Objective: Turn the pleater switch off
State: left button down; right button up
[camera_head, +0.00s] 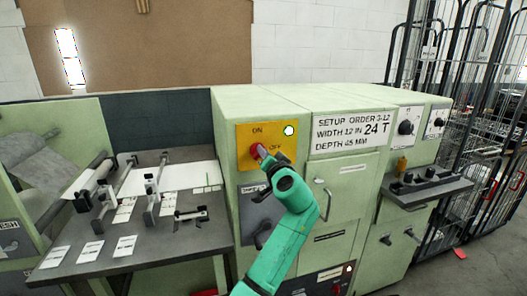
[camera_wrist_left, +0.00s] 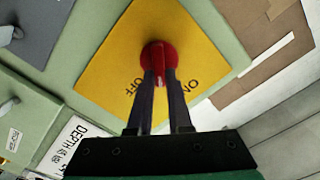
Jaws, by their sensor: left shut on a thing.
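The red pleater switch (camera_head: 255,151) sits on a yellow plate (camera_head: 244,133) marked ON and OFF, on the front of the pale green machine. My left gripper (camera_head: 263,156) comes up from below and partly covers the switch and the OFF word. In the left wrist view, the gripper's two dark fingers (camera_wrist_left: 163,84) are shut on the raised grip of the red switch (camera_wrist_left: 160,52). There the grip points between the words OFF and ON, which read upside down. A green lamp (camera_head: 288,130) at the plate's upper right looks bright. My right gripper is not in view.
A dark worktable (camera_head: 160,252) with metal fixtures and white cards stands at left. A sign (camera_head: 345,127) and a handle (camera_head: 327,205) are on the machine right of the plate. A ledge with dark knobs (camera_head: 430,185) juts out at right, beside wire cages (camera_head: 480,150).

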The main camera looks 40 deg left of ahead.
pick_arm(q)
jog(key=m+p, duration=0.1)
jog(key=m, duration=0.2)
jog(key=m+p, duration=0.2)
jog(key=m, duration=0.1)
jog(key=f+m+p, duration=0.1)
jog(key=m, duration=0.2)
jog(key=shift+w+d+m+p, duration=0.15)
jog(key=shift+m+p, duration=0.2)
jog(key=shift+m, duration=0.05)
jog(key=shift+f, duration=0.1)
jog(key=c, duration=0.8)
grip_release()
jog(key=shift+c, duration=0.2)
jog(key=shift+d, duration=0.1)
